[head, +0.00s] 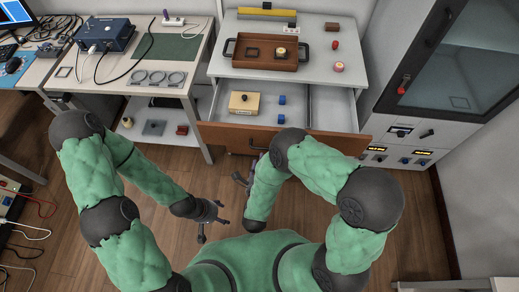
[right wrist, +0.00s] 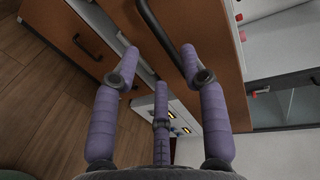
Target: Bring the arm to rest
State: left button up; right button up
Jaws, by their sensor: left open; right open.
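My left gripper (head: 208,217) hangs low over the floor in the middle of the head view, open and empty. My right gripper (head: 243,180) is just below the open drawer's front, partly hidden by my right arm in the head view. In the right wrist view its purple fingers (right wrist: 160,75) are spread with nothing between them. They point towards the wooden drawer fronts (right wrist: 105,50) and a dark bar handle (right wrist: 165,38). I cannot tell whether a finger touches the handle.
An open drawer (head: 332,110) holds a tan box (head: 244,102) and blue blocks. A brown tray (head: 270,62) sits on the cabinet top. A workbench (head: 140,75) stands left, a grey cabinet (head: 420,140) right. The wooden floor (head: 150,215) is open around my left gripper.

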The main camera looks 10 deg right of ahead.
notch_tip(320, 180, down, 8)
jog(key=n+g+y, duration=0.4)
jog(key=n+g, duration=0.3)
jog(key=n, duration=0.1)
jog(key=s+n+g+y, duration=0.4)
jog(key=s+n+g, duration=0.3)
jog(key=s+n, duration=0.3)
jog(key=s, duration=0.4)
jog(key=shift+d+f+n+g, duration=0.3)
jog(key=shift+d+n, duration=0.1)
